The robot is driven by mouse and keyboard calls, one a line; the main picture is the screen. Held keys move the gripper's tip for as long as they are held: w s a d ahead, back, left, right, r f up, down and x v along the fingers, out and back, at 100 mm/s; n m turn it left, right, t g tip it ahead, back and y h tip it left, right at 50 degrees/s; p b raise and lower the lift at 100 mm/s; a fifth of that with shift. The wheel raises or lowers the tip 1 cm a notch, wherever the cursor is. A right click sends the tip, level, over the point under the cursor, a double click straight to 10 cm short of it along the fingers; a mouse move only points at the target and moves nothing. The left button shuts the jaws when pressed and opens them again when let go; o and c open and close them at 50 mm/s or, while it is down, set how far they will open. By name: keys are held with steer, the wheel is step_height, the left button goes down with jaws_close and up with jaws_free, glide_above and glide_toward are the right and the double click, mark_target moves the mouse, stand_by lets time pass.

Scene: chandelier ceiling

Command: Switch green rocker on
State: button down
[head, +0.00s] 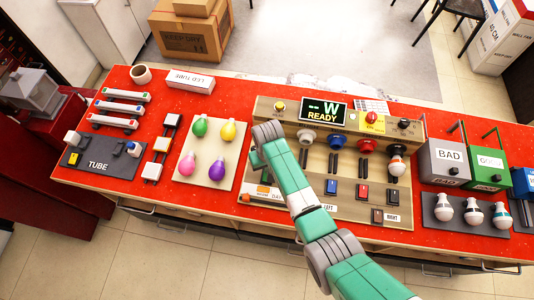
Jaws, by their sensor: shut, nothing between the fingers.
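The control board (345,170) lies on the red bench, with a lit display (323,111) reading "W READY". A blue rocker (331,188) and a red one (362,191) show in its lower row. I cannot make out a green rocker; my green and grey arm covers the board's left part, where one could be hidden. My gripper (256,159) is over the board's left side, below my wrist. It is small and mostly hidden, shut and holding nothing. I cannot tell whether it touches the board.
A tan board (208,174) with coloured bulbs sits left of the control board. The tube station (98,163) is further left. A grey BAD box (446,160), a green box (486,170) and a bulb holder (465,222) stand on the right. A mug (141,75) is at the back left.

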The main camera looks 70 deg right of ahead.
steer(key=shift+f+b, duration=0.75)
steer(key=shift+f, duration=0.2)
stand_by(0.7)
steer(key=shift+r, duration=0.15)
step_height(320, 180, up, 7)
steer(key=p, duration=0.7)
stand_by(0.3)
